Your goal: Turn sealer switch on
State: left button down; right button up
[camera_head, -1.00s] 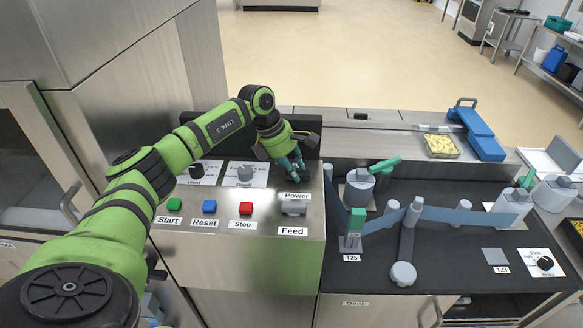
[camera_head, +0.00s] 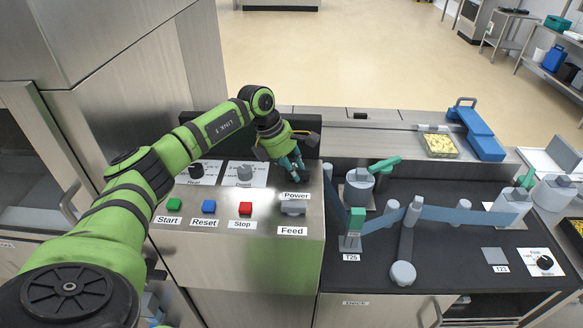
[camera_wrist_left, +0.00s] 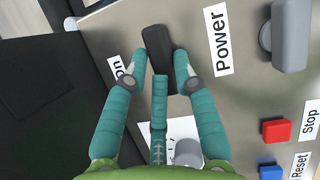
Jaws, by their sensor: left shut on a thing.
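The black power switch (camera_wrist_left: 157,42) sits on the steel panel in the left wrist view, between a "Power" label (camera_wrist_left: 217,40) and a partly covered label whose visible letters read "on" (camera_wrist_left: 119,69). In the head view my left gripper (camera_head: 293,164) reaches down at the panel's back right, just behind the "Power" label (camera_head: 296,196). The switch is mostly hidden by the fingers there. My right gripper is not in view.
The sealer panel (camera_head: 285,260) also carries green, blue and red buttons (camera_head: 209,206), a grey Feed switch (camera_head: 293,208) and two knobs (camera_head: 245,173). To the right is a dark deck with film rollers (camera_head: 404,274). A food tray (camera_head: 440,145) lies behind it.

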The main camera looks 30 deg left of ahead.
pick_arm(q)
jog(key=shift+w+d+r, duration=0.25)
jog(key=shift+d, duration=0.1)
jog(key=c, duration=1.3)
grip_release()
jog(key=shift+o, duration=0.5)
jog(key=shift+w+d+f, duration=0.15)
jog(key=shift+f, duration=0.05)
jog(key=shift+a+f, duration=0.1)
jog(key=shift+a, duration=0.15)
jog(key=shift+s+a+r+p, duration=0.1)
jog(key=shift+s+r+p, duration=0.1)
jog(key=shift+r+p, duration=0.3)
jog(key=p+v, duration=0.3)
jog(key=v, duration=0.4)
jog(key=shift+a+p, duration=0.2)
jog(key=shift+p, duration=0.1)
